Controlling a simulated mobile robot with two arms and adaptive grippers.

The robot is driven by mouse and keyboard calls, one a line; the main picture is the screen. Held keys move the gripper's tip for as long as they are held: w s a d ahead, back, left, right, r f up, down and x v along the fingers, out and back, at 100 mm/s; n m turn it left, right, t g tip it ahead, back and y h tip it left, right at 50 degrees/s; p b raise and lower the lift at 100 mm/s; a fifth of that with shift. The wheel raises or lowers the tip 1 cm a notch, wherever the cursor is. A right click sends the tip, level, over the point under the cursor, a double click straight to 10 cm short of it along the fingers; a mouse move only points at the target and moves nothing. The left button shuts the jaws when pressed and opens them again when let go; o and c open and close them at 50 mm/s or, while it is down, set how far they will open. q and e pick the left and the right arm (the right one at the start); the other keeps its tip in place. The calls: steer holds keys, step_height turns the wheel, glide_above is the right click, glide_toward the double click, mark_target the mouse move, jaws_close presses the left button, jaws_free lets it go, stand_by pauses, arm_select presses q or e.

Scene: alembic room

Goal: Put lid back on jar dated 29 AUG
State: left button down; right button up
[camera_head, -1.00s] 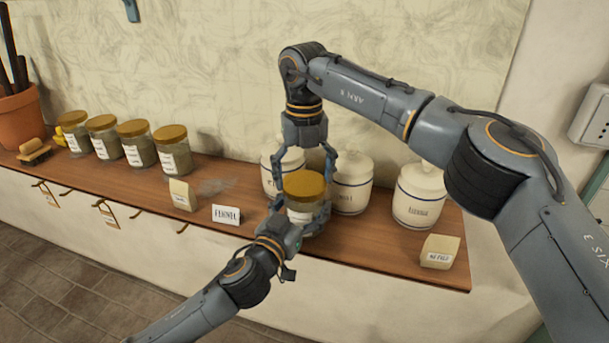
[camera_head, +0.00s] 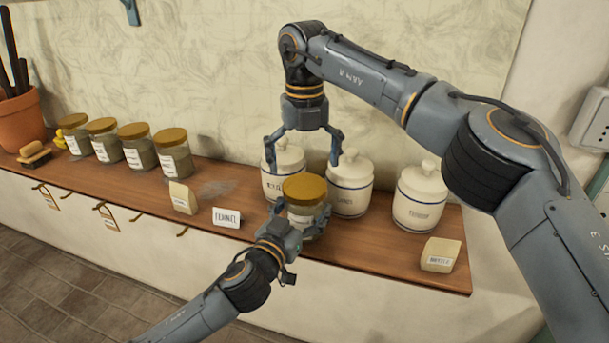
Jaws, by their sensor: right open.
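A glass jar (camera_head: 300,214) stands near the shelf's front edge with a golden-brown lid (camera_head: 304,188) on top. The lid looks level; whether it is fully seated I cannot tell. The jar's date label is not readable. My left gripper (camera_head: 306,222) is around the jar's body from the front, its fingers on either side. My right gripper (camera_head: 303,160) is open and empty above the lid, pointing down, with its fingers spread wide and clear of the lid.
White lidded canisters (camera_head: 351,190) stand close behind the jar, another (camera_head: 419,197) to the right. Several jars with golden lids (camera_head: 172,150) line the left. A FENNEL card (camera_head: 227,217) and small blocks (camera_head: 441,254) sit along the shelf (camera_head: 375,245).

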mark_target(304, 185)
steer(key=shift+r, duration=0.35)
steer(key=n, duration=0.2)
steer(key=r+n, duration=0.1)
steer(key=n, duration=0.3)
steer(key=shift+r, duration=0.4)
steer(key=n, duration=0.2)
steer(key=r+n, duration=0.1)
steer(key=n, duration=0.3)
steer(key=shift+r, duration=0.3)
steer(key=shift+f, duration=0.1)
steer(key=shift+f, duration=3.9)
